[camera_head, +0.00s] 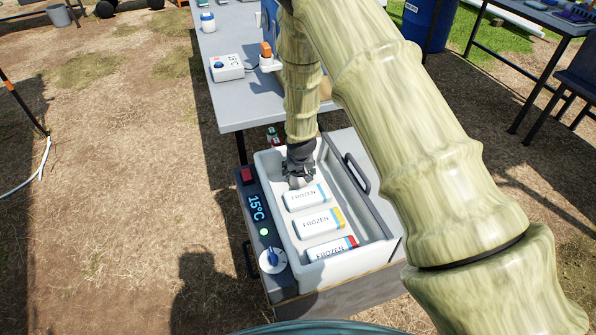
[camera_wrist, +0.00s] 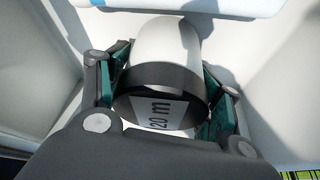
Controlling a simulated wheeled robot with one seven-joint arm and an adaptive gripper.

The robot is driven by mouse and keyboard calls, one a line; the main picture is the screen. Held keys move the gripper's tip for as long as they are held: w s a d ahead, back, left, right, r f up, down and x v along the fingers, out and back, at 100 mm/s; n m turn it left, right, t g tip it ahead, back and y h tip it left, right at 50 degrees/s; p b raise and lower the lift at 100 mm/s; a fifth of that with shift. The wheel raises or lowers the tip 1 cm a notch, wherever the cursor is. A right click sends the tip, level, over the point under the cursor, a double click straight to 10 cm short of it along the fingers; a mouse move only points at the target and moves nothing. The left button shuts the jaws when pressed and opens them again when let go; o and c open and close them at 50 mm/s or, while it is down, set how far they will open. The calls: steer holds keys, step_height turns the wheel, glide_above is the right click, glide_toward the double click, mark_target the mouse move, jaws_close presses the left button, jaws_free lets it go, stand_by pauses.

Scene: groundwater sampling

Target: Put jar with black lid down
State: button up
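The jar with the black lid (camera_wrist: 160,82) shows in the wrist view between my gripper's two fingers. Its body is white, and the lid carries a label reading "20 m". My gripper (camera_wrist: 168,97) has its green finger pads against both sides of the lid. In the head view my gripper (camera_head: 299,180) points down into the far end of the white cooler box (camera_head: 375,247), and the jar is mostly hidden there. I cannot tell whether the jar touches the box floor.
Several white packs marked "FROZEN" (camera_head: 313,222) lie in the box near the gripper. The box has a control panel (camera_head: 259,215) reading 15°C and a dark handle (camera_head: 357,174). A grey table (camera_head: 235,105) stands behind, with a white device (camera_head: 226,68) and a white jar (camera_head: 207,22).

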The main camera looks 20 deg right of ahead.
steer(key=shift+o, duration=0.8)
steer(key=shift+r, duration=0.15)
steer(key=shift+r, duration=0.2)
steer(key=v, duration=1.1)
steer(key=shift+s+r+p, duration=0.3)
steer(key=shift+p, duration=0.1)
steer(key=shift+a, duration=0.1)
